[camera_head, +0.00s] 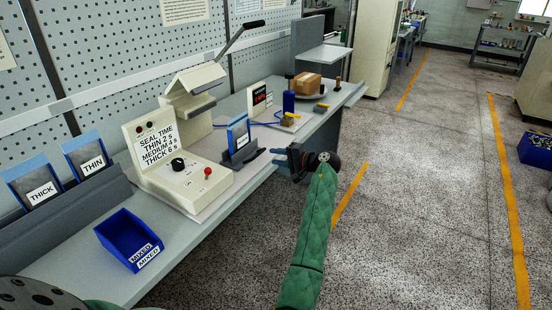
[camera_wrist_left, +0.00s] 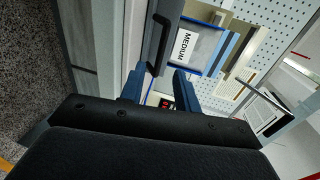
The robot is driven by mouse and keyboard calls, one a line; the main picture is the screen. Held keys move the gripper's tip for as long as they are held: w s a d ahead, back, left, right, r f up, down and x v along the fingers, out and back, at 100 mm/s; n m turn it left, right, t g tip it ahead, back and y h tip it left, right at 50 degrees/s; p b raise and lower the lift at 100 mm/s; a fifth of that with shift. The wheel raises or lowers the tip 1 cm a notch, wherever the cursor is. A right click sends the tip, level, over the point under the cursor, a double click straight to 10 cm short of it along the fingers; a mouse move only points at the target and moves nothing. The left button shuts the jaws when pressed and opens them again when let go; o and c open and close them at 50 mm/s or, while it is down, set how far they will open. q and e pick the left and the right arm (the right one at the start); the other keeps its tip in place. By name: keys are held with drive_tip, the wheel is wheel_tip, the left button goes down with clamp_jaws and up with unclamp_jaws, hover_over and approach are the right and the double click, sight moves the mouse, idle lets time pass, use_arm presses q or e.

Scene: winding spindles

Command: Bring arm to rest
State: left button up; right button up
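My left gripper (camera_head: 277,158) is at the front edge of the bench in the head view, at the end of my green-sleeved arm. Its two blue fingers stand apart with nothing between them in the left wrist view (camera_wrist_left: 157,85). A blue-edged pouch (camera_head: 238,133) stands in a dark holder (camera_head: 241,156) just left of the gripper, apart from it. My right gripper is not in view.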

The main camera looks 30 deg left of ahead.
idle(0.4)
use_arm(q)
drive_tip(key=s+d+r+n+t+h, duration=0.2)
drive_tip(key=d+r+n+t+h, duration=0.15)
drive_tip(key=d+t+h, duration=0.4)
drive_tip(key=s+d+f+m+h, duration=0.2)
drive_tip(key=s+d+f+h, duration=0.6)
drive_tip(key=s+d, duration=0.5)
drive_tip(key=s+d+f+g, duration=0.1)
drive_tip(key=s+f+g, duration=0.1)
drive_tip(key=s+f, duration=0.5)
drive_tip(key=s+d+f+m+g+h, duration=0.1)
drive_tip(key=s+f, duration=0.7)
drive_tip(key=s, duration=1.1)
drive_tip(key=s+d+f+m+g, duration=0.1)
drive_tip(key=s+f+g, duration=0.3)
drive_tip(key=s, duration=0.9)
wheel_tip(320, 180, down, 4)
drive_tip(key=shift+d+r, duration=0.2)
drive_tip(key=shift+d, duration=0.45)
